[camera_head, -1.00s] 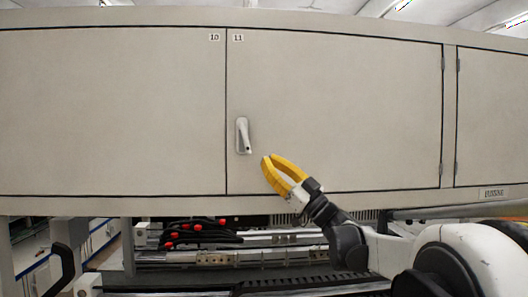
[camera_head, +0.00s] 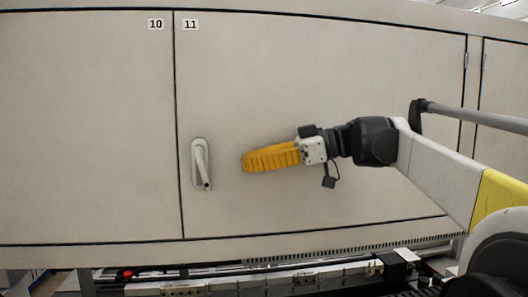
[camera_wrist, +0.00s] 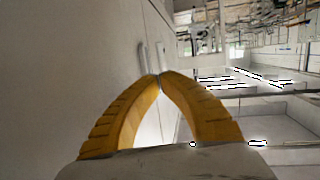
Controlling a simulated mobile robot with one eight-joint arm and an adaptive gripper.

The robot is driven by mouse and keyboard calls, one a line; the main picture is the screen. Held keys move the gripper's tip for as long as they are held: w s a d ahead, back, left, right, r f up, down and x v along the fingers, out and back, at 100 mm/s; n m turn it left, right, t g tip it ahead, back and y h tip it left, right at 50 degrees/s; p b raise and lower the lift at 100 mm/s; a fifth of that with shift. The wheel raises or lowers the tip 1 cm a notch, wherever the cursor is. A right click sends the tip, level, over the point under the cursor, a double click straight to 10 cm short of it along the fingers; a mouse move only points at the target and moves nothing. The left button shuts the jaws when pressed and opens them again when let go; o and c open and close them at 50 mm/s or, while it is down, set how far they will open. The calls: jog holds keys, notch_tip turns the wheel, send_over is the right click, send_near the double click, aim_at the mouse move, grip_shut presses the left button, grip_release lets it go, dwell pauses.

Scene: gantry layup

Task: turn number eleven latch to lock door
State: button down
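The number eleven door (camera_head: 320,90) is flush with the cabinet front. Its latch (camera_head: 201,165) is a pale lever on an oval plate near the door's left edge, hanging down with a slight slant to the right. My gripper (camera_head: 245,162), with yellow ribbed fingers, is to the right of the latch, pointing left at about the lever's height, apart from it. In the wrist view the fingertips (camera_wrist: 160,77) meet with nothing between them. The latch (camera_wrist: 143,58) shows there just beyond the tips, partly hidden by them.
The number ten door (camera_head: 85,120) adjoins on the left across a narrow dark seam. Below the cabinet is a rail assembly (camera_head: 290,282) with red knobs (camera_head: 127,274). The door face around the latch is clear.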

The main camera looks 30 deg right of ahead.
aim_at(207, 174)
jog(key=p+x, duration=0.1)
jog(key=x, duration=0.5)
jog(key=shift+w+a+p, duration=0.25)
jog(key=shift+w+p, duration=0.1)
jog(key=shift+p, duration=0.05)
jog(key=shift+w+a+f, duration=0.15)
jog(key=shift+w+a, duration=0.05)
jog(key=shift+a+f+b, duration=0.35)
jog(key=shift+f+b, duration=0.1)
jog(key=shift+b, duration=0.05)
jog(key=shift+w+a, duration=0.1)
jog(key=shift+a, duration=0.05)
